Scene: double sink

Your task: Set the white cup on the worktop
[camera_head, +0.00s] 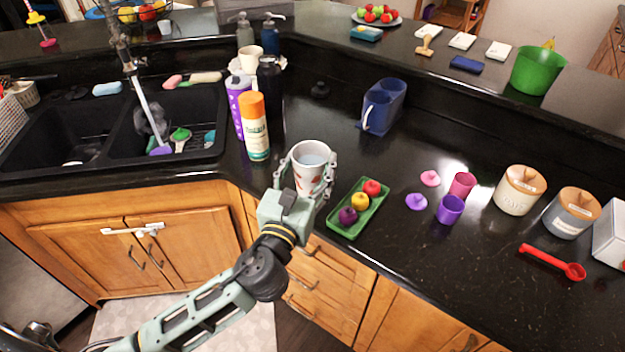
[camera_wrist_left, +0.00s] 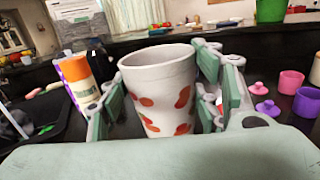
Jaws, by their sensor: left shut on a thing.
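The white cup (camera_head: 311,168) with red spots is between the fingers of my left gripper (camera_head: 308,178), at the front edge of the black worktop (camera_head: 330,265). My left gripper is shut on the cup, with a finger on either side. The cup is upright, and its open rim shows a pale inside. In the left wrist view the cup (camera_wrist_left: 160,92) fills the middle, between the green finger pads. Its base is hidden there, so I cannot tell whether it touches the worktop. My right gripper is not in view.
An orange-capped spray can (camera_head: 254,128) and purple bottle (camera_head: 238,104) stand left of the cup. A green tray (camera_head: 340,226) with small fruits lies close on the right. The black double sink (camera_head: 100,150) is at left. Worktop between cup and blue holder is clear.

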